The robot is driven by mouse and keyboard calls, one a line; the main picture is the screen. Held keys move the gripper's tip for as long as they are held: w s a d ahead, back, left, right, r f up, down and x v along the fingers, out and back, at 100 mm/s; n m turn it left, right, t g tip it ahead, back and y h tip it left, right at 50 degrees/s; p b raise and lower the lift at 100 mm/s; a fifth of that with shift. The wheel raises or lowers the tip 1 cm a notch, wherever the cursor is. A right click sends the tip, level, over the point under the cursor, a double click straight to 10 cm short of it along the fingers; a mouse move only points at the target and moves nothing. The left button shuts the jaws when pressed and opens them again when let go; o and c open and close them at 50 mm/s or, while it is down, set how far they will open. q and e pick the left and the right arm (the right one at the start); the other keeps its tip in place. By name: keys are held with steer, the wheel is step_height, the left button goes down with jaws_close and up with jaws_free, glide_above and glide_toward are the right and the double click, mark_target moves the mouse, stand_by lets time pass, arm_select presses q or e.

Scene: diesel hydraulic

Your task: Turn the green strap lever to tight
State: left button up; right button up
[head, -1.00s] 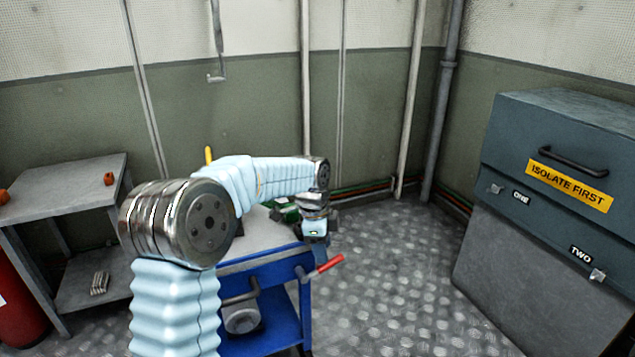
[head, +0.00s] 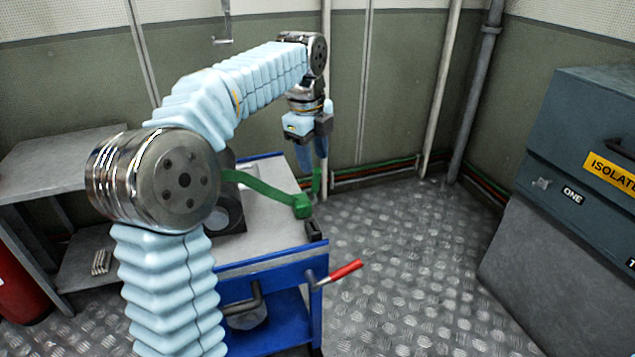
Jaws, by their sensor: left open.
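A green strap (head: 262,188) runs from a dark cylinder (head: 228,208), partly hidden by my arm, over the top of a blue cart (head: 265,262). It ends at a green block (head: 302,206) near the cart's right edge. A short green upright piece, seemingly the strap lever (head: 317,181), stands by the block. My left gripper (head: 313,162) is open, its blue fingers pointing down just above the block and beside the upright piece. I cannot tell whether they touch. My right gripper is not in view.
A red-handled bar (head: 340,272) sticks out from the cart's right side, and a small black block (head: 314,231) sits at its edge. A grey bench (head: 60,165) stands left, a blue-grey cabinet (head: 590,130) right. The floor between cart and cabinet is clear.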

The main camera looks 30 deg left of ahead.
mark_target(317, 190)
arm_select(q)
steer(key=f, duration=0.5)
steer(key=w+f+b, duration=0.1)
steer(key=f, duration=0.1)
steer(key=shift+f, duration=0.2)
steer(key=shift+d, duration=0.1)
